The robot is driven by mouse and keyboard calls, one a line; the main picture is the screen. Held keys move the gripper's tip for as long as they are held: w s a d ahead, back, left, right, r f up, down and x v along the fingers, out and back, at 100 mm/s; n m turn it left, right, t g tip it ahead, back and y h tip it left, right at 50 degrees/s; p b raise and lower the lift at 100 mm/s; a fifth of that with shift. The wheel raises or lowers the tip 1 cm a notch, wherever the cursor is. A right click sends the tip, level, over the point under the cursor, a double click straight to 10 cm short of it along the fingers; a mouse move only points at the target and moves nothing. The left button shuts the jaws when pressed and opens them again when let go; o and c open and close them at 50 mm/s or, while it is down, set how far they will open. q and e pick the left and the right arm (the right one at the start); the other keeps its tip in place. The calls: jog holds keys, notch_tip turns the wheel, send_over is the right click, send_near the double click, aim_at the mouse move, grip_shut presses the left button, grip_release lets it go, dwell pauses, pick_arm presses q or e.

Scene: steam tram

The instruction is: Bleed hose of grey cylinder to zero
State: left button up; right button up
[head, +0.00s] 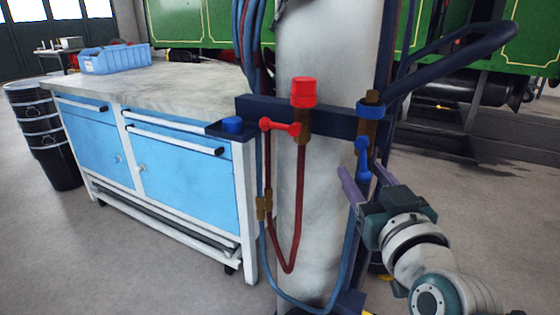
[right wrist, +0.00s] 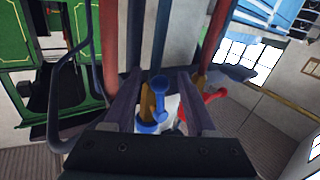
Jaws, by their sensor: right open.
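A pale grey upright cylinder-like column (head: 312,200) stands mid-picture in the head view, with a dark blue bar (head: 333,120) across it. On the bar's right end a brass valve carries a blue ring and a blue lever (head: 362,158) that hangs down. A red lever (head: 280,126) and red cap (head: 303,92) sit on another brass valve at left. A red hose (head: 299,205) and blue hose (head: 300,300) loop below. My right gripper (head: 363,170) is open at the blue lever; in the right wrist view the blue lever (right wrist: 158,105) shows between its fingers. My left gripper is out of view.
A blue workbench (head: 190,172) stands at left with a blue bin (head: 115,58) on top. Dark drums (head: 45,135) stand beyond it. A green tram body (head: 455,30) and dark pipework (head: 440,55) are behind at right. Bare floor is open at lower left.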

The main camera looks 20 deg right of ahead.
jog(key=shift+w, duration=0.15)
grip_shut()
dwell(0.4)
